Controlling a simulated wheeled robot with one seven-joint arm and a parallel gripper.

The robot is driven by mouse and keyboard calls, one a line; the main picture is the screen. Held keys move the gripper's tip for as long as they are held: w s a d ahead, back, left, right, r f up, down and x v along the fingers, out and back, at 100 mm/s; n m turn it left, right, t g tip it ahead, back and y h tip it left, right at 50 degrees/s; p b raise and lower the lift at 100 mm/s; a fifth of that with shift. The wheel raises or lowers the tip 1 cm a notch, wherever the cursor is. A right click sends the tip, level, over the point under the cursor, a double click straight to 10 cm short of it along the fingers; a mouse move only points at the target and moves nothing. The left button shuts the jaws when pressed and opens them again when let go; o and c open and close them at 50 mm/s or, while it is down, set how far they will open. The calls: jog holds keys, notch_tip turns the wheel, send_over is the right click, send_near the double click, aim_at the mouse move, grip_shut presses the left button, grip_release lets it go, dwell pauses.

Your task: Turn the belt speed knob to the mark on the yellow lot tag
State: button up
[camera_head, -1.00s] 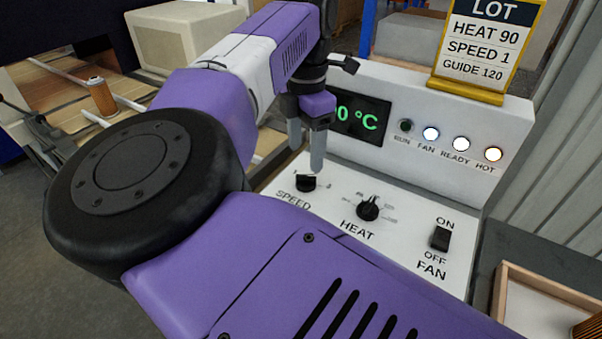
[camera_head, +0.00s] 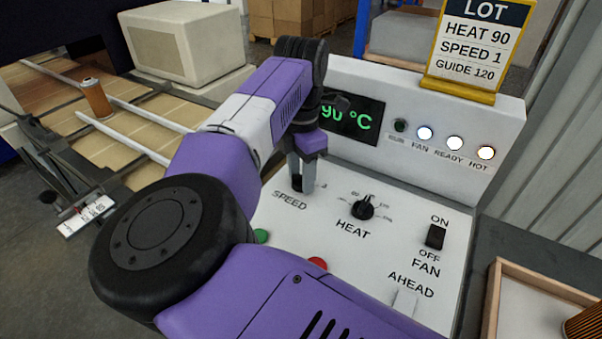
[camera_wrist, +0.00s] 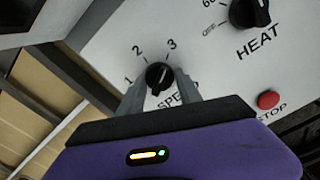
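The lot tag (camera_head: 478,45) is a yellow-framed card on top of the panel; it reads HEAT 90, SPEED 1, GUIDE 120. The black SPEED knob (camera_wrist: 158,76) sits on the white panel (camera_head: 335,265) with marks 1, 2 and 3 around it. Its pointer is hard to read, seeming to lie near mark 2. My gripper (camera_wrist: 160,92) is over the knob, one finger on each side of it. The fingers stand apart; whether they touch the knob I cannot tell. In the head view my gripper (camera_head: 301,185) largely hides the knob.
The HEAT knob (camera_head: 364,207) is right of the SPEED knob. A FAN switch (camera_head: 436,236), red stop button (camera_head: 317,264) and green button (camera_head: 261,236) are nearby. The display (camera_head: 350,119) shows 90 °C.

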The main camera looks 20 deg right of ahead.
grip_shut()
jog(key=c, duration=0.7)
grip_release()
jog(key=shift+c, duration=0.2)
jog(key=n, duration=0.5)
jog(key=shift+n, duration=0.4)
jog(key=n, duration=0.5)
jog(key=shift+b, duration=0.4)
jog(key=n, duration=0.6)
jog(key=shift+d+n+b, duration=0.1)
jog(key=shift+n+b, duration=0.25)
jog(key=shift+n, duration=0.05)
jog(key=n+b, duration=0.1)
jog(key=n, duration=0.5)
jog(key=shift+n, duration=0.3)
